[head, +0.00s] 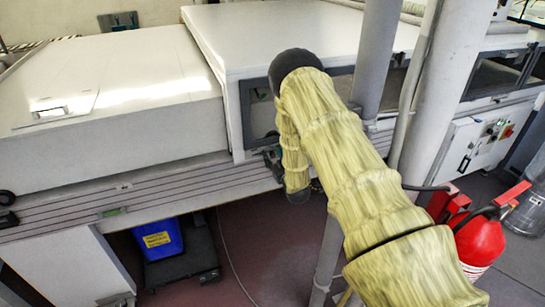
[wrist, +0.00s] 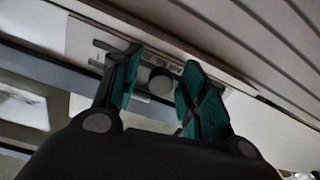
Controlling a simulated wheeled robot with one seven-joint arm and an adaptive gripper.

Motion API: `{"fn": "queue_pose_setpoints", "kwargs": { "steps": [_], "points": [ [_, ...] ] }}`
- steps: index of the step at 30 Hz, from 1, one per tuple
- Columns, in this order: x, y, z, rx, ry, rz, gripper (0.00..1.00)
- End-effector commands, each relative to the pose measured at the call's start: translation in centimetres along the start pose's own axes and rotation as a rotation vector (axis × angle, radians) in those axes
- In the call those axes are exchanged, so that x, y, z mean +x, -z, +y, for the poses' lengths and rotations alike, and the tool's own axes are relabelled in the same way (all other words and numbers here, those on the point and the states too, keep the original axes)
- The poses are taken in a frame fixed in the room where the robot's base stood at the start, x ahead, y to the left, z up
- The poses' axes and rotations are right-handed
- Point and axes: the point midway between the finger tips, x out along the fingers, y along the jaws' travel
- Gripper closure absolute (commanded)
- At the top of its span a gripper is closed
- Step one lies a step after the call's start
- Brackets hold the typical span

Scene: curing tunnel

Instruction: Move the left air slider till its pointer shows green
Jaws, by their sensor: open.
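In the wrist view, a round grey knob (wrist: 160,82) stands on a pale plate (wrist: 84,36) with a slot and printed lettering that seems to begin with "AIR". I take it for an air slider; I cannot tell whether it is the left one. My gripper (wrist: 162,76) is open, with its green-padded fingers on either side of the knob. I cannot tell whether they touch it. No pointer or green zone can be made out. In the head view my gripper (head: 271,155) is small and partly hidden by my arm, near the tunnel's front; the knob is hidden there.
The white tunnel housing (head: 290,38) stands above a grooved front rail (head: 165,195). Upright grey pipes (head: 375,50) stand close to my arm. A red fire extinguisher (head: 480,240) is at the right, and a blue bin (head: 158,239) sits below the rail.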

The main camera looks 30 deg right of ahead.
Motion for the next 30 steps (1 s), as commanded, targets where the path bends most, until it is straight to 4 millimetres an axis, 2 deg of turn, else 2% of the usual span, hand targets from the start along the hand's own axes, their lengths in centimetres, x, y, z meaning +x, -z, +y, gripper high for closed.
{"fn": "queue_pose_setpoints", "kwargs": {
  "steps": [5, 15, 19, 24, 30],
  "points": [
    [-1.9, -0.1, 0.1, 0.001, -0.001, -0.003, 0.57],
    [-8.0, -0.1, 0.1, 0.000, -0.001, -0.003, 0.57],
    [-9.9, -0.1, 0.1, 0.000, 0.000, -0.002, 0.57],
    [-11.3, -0.1, 0.0, 0.000, 0.000, -0.001, 0.57],
    [-11.7, -0.1, 0.0, 0.000, 0.000, -0.001, 0.57]
  ]
}}
